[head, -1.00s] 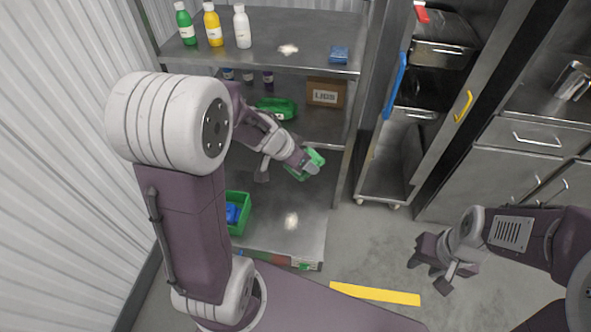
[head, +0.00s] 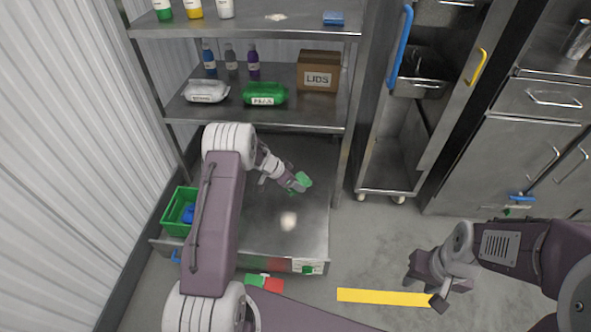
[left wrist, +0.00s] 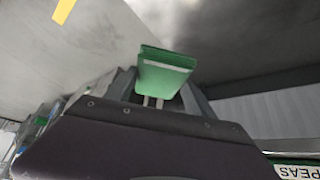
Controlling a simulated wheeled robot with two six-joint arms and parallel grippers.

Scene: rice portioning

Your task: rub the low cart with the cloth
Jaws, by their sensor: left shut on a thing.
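The low cart (head: 258,235) is a flat grey metal deck under the shelf unit, with a pale smudge (head: 288,221) on its right half. My left gripper (head: 298,182) is shut on a green cloth (head: 304,179), over the cart deck behind the smudge. Whether the cloth touches the deck is unclear. The folded cloth also shows between the fingers in the left wrist view (left wrist: 166,72). My right gripper (head: 425,285) is open and empty, over the floor at the right.
A green bin (head: 178,207) with blue things stands on the cart's left side. The shelf above (head: 205,113) holds bottles, bags and a LIDS box (head: 319,72). Shelf posts flank the cart.

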